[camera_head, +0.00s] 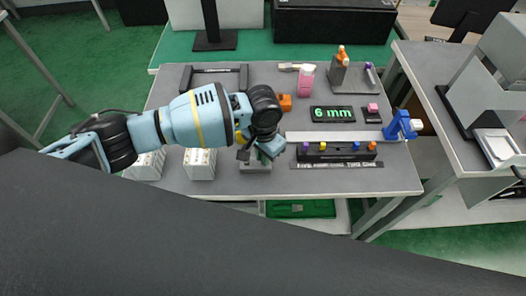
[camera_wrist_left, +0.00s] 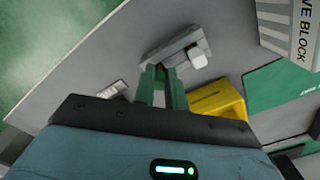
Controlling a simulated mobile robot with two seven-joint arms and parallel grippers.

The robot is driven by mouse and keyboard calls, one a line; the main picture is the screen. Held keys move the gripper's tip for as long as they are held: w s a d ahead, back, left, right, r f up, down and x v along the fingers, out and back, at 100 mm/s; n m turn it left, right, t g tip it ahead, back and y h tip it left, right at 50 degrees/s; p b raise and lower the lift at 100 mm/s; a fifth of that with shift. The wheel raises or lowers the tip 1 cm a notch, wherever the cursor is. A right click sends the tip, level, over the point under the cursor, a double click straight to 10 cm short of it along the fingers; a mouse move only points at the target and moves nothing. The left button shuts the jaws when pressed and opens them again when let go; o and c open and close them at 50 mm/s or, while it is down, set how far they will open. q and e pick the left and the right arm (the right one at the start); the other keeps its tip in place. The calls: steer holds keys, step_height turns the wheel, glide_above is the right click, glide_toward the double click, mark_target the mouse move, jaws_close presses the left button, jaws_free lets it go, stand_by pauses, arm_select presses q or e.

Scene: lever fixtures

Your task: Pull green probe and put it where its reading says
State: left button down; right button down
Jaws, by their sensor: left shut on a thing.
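My left gripper (camera_head: 268,150) is shut low over a grey block (camera_head: 256,166) near the table's front edge. In the left wrist view, upright dark green parts (camera_wrist_left: 164,88) stand just beyond the gripper body. I take these for the green probe in the jaws; its tip and the exact grip are hidden. A grey piece with a white knob (camera_wrist_left: 199,58) lies at their far end. A black display (camera_head: 332,114) reads "6 mm" in green. A dark gauge bar (camera_head: 336,152) carries purple, yellow, blue and orange knobs. My right gripper is not in view.
White blocks (camera_head: 200,163) stand left of the gripper. A pale strip (camera_head: 345,136) leads to a blue fixture (camera_head: 402,125) at the right. A pink bottle (camera_head: 307,79), an orange piece (camera_head: 285,102) and a grey stand (camera_head: 338,72) are further back. A yellow part (camera_wrist_left: 217,103) is beside the jaws.

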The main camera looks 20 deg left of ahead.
arm_select(q)
steer(key=shift+f, duration=0.1)
stand_by(0.3)
steer(key=c, duration=1.4)
jaws_free()
steer(key=shift+o, duration=0.2)
steer(key=shift+r, duration=0.5)
step_height(320, 180, up, 6)
steer(key=shift+p, duration=0.45)
steer(key=shift+r, duration=0.45)
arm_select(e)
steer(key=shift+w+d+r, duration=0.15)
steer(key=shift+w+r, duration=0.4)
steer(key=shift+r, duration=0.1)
